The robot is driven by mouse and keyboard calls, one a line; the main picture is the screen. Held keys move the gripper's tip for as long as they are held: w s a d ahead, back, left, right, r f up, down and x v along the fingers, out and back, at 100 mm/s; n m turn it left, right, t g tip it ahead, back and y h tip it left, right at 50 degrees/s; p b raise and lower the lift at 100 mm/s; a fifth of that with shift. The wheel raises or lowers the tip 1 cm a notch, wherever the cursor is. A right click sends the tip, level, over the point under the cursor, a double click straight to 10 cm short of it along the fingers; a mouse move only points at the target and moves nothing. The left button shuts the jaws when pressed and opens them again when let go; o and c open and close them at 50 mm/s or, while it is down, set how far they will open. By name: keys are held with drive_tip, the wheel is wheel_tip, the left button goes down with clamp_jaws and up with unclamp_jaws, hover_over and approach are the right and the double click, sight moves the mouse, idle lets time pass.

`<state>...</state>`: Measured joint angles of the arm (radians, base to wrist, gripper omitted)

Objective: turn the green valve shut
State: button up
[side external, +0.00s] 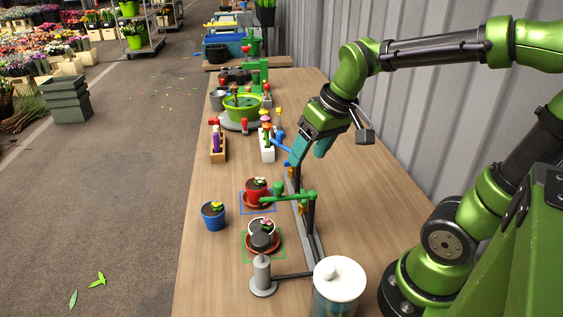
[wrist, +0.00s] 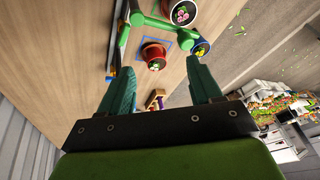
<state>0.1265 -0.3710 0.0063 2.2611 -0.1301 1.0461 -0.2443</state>
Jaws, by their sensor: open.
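A green pipe arm (side external: 295,196) with an upright green knob (side external: 278,188) reaches left from a dark rail over the gap between two potted plants. I cannot tell for certain whether this knob is the valve's handle. The green pipe also shows at the top of the wrist view (wrist: 123,36). My gripper (side external: 309,153) is open and empty, its teal fingers pointing down above the table, farther back than the green pipe. A blue pipe arm (side external: 281,145) is close by the left finger.
A red pot (side external: 256,190) stands in a blue outline and a pale pot (side external: 262,229) in a green outline. A blue pot (side external: 213,215) stands left. A grey post (side external: 262,275) and white-lidded jar (side external: 339,280) are in front. Wooden tabletop (side external: 385,205) is clear right of the rail.

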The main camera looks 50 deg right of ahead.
sight(304, 190)
drive_tip(key=o, duration=0.3)
drive_tip(key=w+d+n+g, duration=0.1)
drive_tip(key=w+d+n, duration=0.1)
drive_tip(key=w+d+f+n+g, duration=0.1)
drive_tip(key=w+d+n, duration=0.1)
drive_tip(key=shift+d+g+h, duration=0.2)
drive_tip(key=shift+g+h, duration=0.1)
drive_tip(key=shift+g, duration=0.1)
drive_tip(key=f+n, duration=0.2)
drive_tip(key=f, duration=0.3)
drive_tip(key=d+f+n+g, duration=0.1)
drive_tip(key=f+n, duration=0.1)
drive_tip(key=f, duration=0.3)
drive_tip(key=d+f+n, duration=0.1)
drive_tip(key=f+n, duration=0.1)
drive_tip(key=f, duration=0.3)
drive_tip(key=shift+w+f+g, duration=0.3)
drive_tip(key=shift+w+f, duration=0.05)
drive_tip(key=shift+w, duration=0.05)
drive_tip(key=c, duration=1.1)
